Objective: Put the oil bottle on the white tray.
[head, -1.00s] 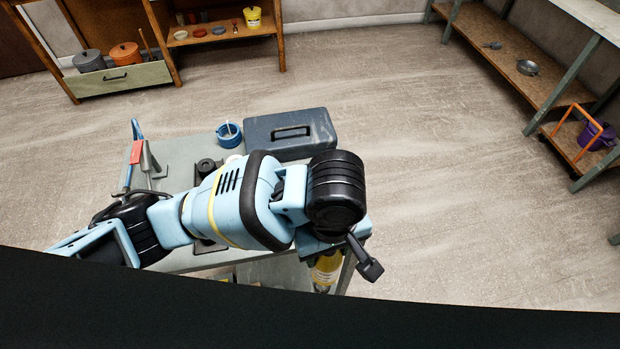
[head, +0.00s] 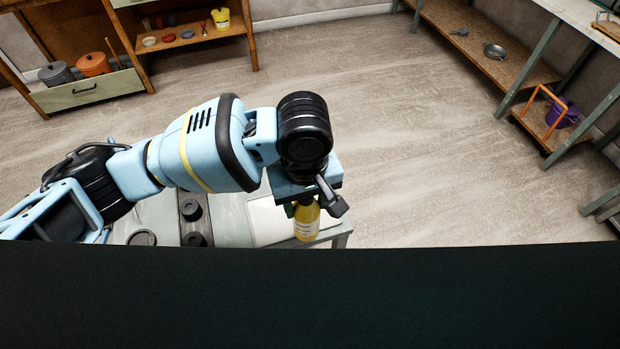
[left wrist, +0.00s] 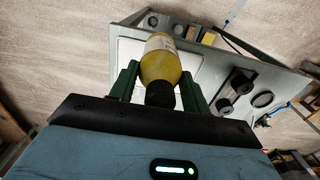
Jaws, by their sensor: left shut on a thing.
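My left gripper (head: 304,194) is shut on the oil bottle (head: 307,222), a yellow bottle with a pale label and a dark cap. In the left wrist view, the bottle (left wrist: 161,62) sits between the two green fingers, its cap toward the wrist. In the head view it hangs roughly upright at the right part of the white tray (head: 264,224). The tray (left wrist: 127,62) also shows behind the bottle in the left wrist view. I cannot tell whether the bottle's base touches the tray. My right gripper is not in view.
The tray lies at the end of a grey table (head: 231,218). Black round fittings (head: 192,211) and a dark ring (head: 142,238) are left of it. A black edge hides the table's near part. Open floor (head: 420,150) lies beyond. Shelves stand at the back left and right.

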